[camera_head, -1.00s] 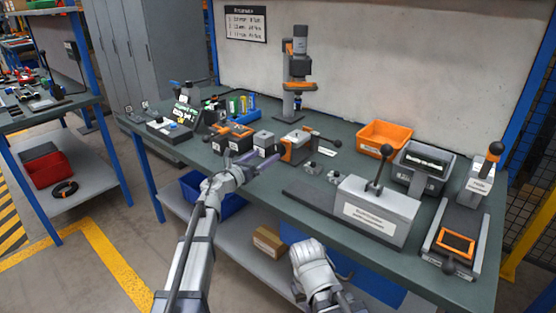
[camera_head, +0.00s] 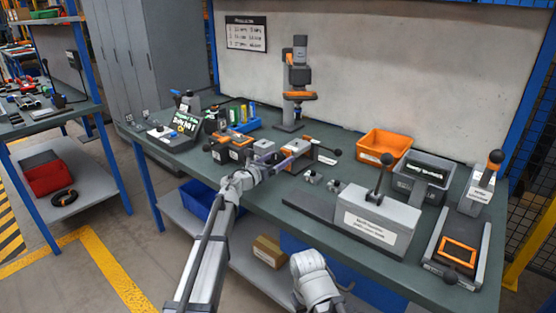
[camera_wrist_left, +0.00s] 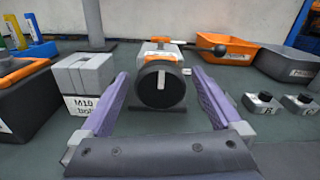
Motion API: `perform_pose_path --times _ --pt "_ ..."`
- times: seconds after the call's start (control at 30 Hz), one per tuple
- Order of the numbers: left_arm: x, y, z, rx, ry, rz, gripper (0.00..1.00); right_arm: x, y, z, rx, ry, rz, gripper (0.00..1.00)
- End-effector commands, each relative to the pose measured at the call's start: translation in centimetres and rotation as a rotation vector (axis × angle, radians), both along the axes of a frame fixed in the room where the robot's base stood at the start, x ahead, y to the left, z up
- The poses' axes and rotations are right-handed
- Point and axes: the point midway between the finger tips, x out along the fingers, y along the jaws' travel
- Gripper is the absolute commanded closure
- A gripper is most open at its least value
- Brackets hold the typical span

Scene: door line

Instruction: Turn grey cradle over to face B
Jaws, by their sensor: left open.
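The grey cradle (camera_wrist_left: 160,47) stands on the bench in a fixture with orange parts, which also shows in the head view (camera_head: 299,158). A round black knob (camera_wrist_left: 160,85) with a white bar faces me at the fixture's near end. The white bar is upright. My left gripper (camera_wrist_left: 160,74) is open, with one purple finger left of the knob and one right of it. I see no contact. In the head view the left gripper (camera_head: 281,158) partly covers the fixture. I cannot read a face letter on the cradle. Only my right arm's wrist shows, without its fingers.
A grey block labelled M10 (camera_wrist_left: 82,77) stands close left of the left gripper. Small knobbed parts (camera_wrist_left: 262,103) sit on the right. An orange bin (camera_head: 384,147) and a grey bin (camera_head: 423,174) stand further right. A press (camera_head: 297,85) stands behind the fixture.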

Motion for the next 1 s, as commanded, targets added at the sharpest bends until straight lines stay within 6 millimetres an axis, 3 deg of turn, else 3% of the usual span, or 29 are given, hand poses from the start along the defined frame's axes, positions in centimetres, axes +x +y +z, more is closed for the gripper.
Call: perform_pose_path --times 0.2,0.9,1.0 --pt "0.0 -0.03 0.0 0.0 0.0 0.001 0.01 0.0 0.0 0.0 0.0 0.0 0.0 1.0" --pt "-0.01 -0.01 0.0 0.0 0.0 0.001 0.8 0.0 0.0 0.0 0.0 0.0 0.0 1.0" --pt "-0.01 -0.01 0.0 0.0 0.0 0.001 0.86 0.0 0.0 0.0 0.0 0.0 0.0 1.0"
